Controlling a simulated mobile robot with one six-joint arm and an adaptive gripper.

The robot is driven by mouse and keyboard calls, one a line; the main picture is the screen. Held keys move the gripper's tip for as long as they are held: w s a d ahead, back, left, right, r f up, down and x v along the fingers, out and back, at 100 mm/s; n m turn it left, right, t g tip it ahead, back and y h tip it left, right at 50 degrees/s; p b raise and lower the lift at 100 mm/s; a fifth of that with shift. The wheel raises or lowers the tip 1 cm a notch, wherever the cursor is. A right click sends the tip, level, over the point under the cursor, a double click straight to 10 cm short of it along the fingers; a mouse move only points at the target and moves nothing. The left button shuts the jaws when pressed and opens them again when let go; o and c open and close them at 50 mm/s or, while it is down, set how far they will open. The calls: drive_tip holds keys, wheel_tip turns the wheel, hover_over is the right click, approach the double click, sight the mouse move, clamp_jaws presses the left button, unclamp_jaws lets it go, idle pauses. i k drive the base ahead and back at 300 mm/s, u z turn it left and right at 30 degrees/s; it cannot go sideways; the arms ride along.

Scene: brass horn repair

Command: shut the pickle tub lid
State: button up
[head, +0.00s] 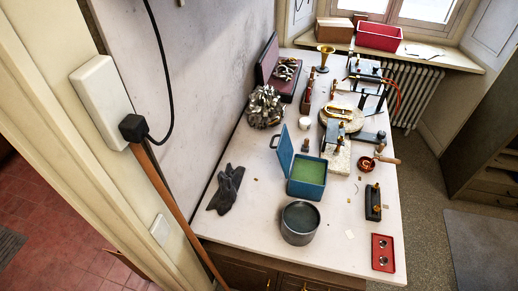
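The pickle tub (306,190) is a blue rectangular box on the white bench, with green liquid showing inside. Its blue lid (285,151) stands up, open, along the tub's left side, with a dark loop handle (274,138) at its outer edge. No part of my gripper shows in the head view, so I cannot tell where it is relative to the tub.
A round grey pot (300,238) of dark liquid stands close in front of the tub. Dark gloves (226,189) lie to the left. A whitish block (339,158) and a small reddish bowl (366,165) stand behind and right. A red tray (383,254) lies at the front right.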

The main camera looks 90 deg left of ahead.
sight(284, 151)
drive_tip(key=k, duration=1.45)
drive_tip(key=u, duration=1.95)
